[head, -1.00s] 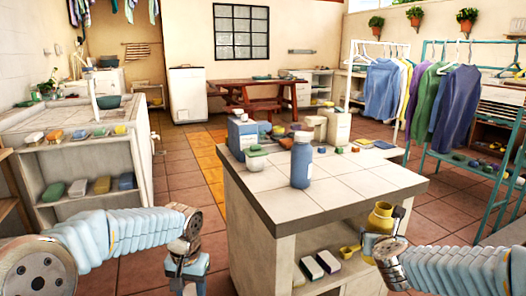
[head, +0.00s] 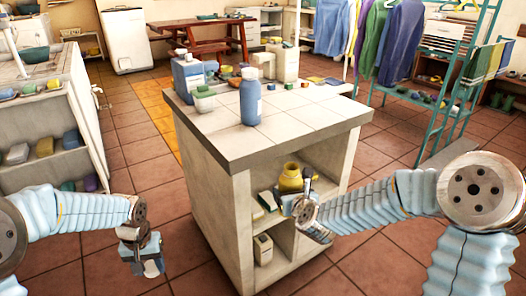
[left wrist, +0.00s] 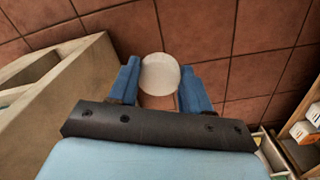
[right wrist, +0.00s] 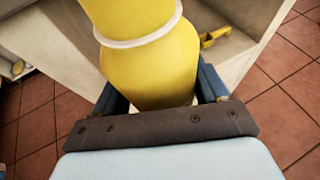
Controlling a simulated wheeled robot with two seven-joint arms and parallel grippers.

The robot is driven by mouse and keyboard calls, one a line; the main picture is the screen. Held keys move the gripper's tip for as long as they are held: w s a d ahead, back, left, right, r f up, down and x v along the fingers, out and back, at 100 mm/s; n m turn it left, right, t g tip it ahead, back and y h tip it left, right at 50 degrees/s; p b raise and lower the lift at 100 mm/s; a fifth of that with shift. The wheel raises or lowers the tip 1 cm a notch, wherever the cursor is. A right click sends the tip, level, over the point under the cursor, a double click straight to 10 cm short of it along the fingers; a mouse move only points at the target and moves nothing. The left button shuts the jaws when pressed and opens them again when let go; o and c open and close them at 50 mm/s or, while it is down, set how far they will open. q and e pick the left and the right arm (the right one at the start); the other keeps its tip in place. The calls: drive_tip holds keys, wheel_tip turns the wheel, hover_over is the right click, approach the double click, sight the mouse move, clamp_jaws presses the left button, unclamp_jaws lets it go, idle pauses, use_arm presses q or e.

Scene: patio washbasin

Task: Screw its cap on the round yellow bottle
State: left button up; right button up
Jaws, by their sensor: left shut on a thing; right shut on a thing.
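The round yellow bottle (head: 291,181) is in front of the open side of the tiled counter. My right gripper (head: 303,203) is shut on it. In the right wrist view the bottle (right wrist: 150,65) fills the space between the fingers and has a pale ring around its upper part; its top is out of that frame. My left gripper (head: 141,258) is low at the left, apart from the bottle. In the left wrist view its blue fingers are shut on a round white cap (left wrist: 160,74), which shows as a flat disc.
The tiled counter (head: 290,122) stands between and beyond my grippers. A blue bottle (head: 251,102) and several boxes stand on it. Its shelves hold small items, including a yellow scoop (right wrist: 213,38). Clothes racks are at the back right. Open tiled floor lies at the left.

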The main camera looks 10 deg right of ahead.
drive_tip(key=s+a+f+n+g+y, duration=0.1)
drive_tip(key=s+a+f+n+y, duration=0.3)
drive_tip(key=a+f, duration=0.3)
drive_tip(key=s+a+f+n+g+y, duration=0.2)
drive_tip(key=s+a+f+n+y, duration=0.1)
drive_tip(key=a+f, duration=0.4)
drive_tip(key=shift+s+a+n+y, duration=0.4)
drive_tip(key=shift+s+a+y, duration=0.15)
drive_tip(key=shift+a+y, duration=0.25)
drive_tip(key=shift+f, duration=0.15)
use_arm(q)
drive_tip(key=d+r+m, duration=0.1)
drive_tip(key=d+r, duration=0.3)
drive_tip(key=d, duration=0.4)
drive_tip(key=w+d+r+m, duration=0.1)
drive_tip(key=d+r+m, duration=0.1)
drive_tip(key=d+r, duration=0.3)
drive_tip(key=w+d+r+m, duration=0.1)
drive_tip(key=d+r, duration=0.4)
drive_tip(key=d, duration=0.6)
drive_tip(key=shift+d+m, duration=0.3)
drive_tip(key=shift+m, duration=0.1)
drive_tip(key=shift+f, duration=2)
